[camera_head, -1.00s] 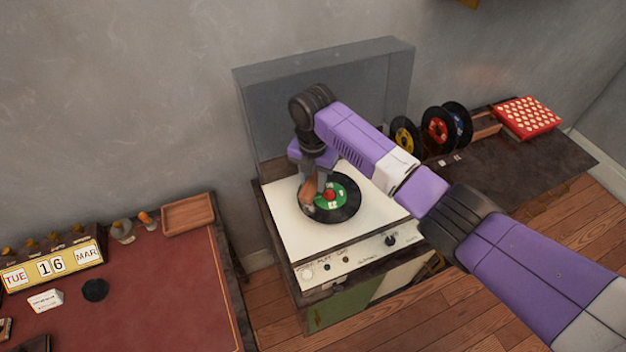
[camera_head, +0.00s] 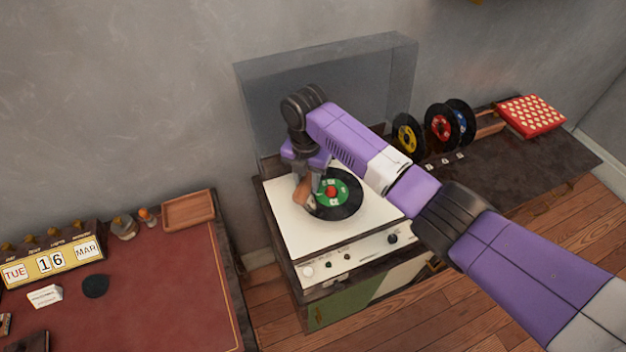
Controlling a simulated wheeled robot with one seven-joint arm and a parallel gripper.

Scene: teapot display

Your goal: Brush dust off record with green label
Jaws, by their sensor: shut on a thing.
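The record with the green label (camera_head: 345,205) lies flat on the white record player (camera_head: 290,232). A red piece sits at the middle of its label. My gripper (camera_head: 306,180) points down over the record's left edge. It is shut on a brown brush (camera_head: 303,194), which is small and partly hidden by the gripper. The brush is at the left edge of the record; I cannot tell whether it touches the surface. Any dust is too small to make out.
A clear raised lid (camera_head: 265,100) stands behind the player. Records with yellow (camera_head: 408,140), red (camera_head: 441,128) and blue labels (camera_head: 462,115) stand upright on the right bench, near a red patterned box (camera_head: 530,116). A desk (camera_head: 170,280) with a calendar (camera_head: 55,262) is at left.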

